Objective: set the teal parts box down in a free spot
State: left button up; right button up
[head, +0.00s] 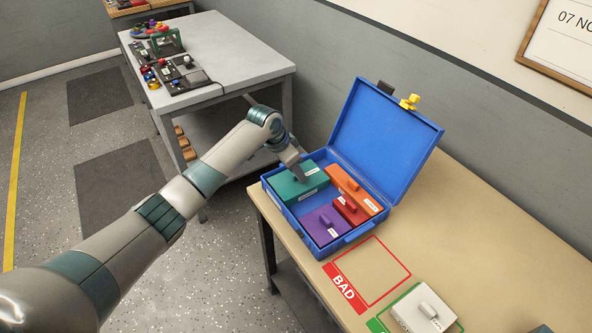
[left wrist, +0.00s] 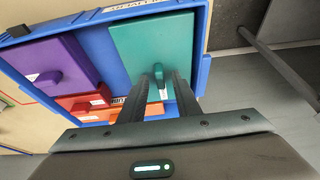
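The teal parts box (head: 298,183) sits in the back left part of the open blue case (head: 345,237). It looks level there, and its handle points up. In the left wrist view the teal box (left wrist: 140,48) lies inside the case's blue rim. My left gripper (head: 301,176) is over the teal box. Its fingers (left wrist: 161,85) stand on either side of the box's handle (left wrist: 158,75), with a visible gap, so the gripper looks open. My right gripper is in neither view.
Purple (head: 323,226), red (head: 351,209) and orange (head: 354,188) boxes share the case. The raised lid (head: 387,140) stands behind it. An empty red-framed BAD area (head: 371,272) lies in front, beside a pale box (head: 424,309). A grey table (head: 233,62) holds small parts.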

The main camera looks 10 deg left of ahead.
pick_arm(q)
jog(key=shift+r, duration=0.1)
jog(key=b+v, duration=0.2)
jog(key=v, duration=1)
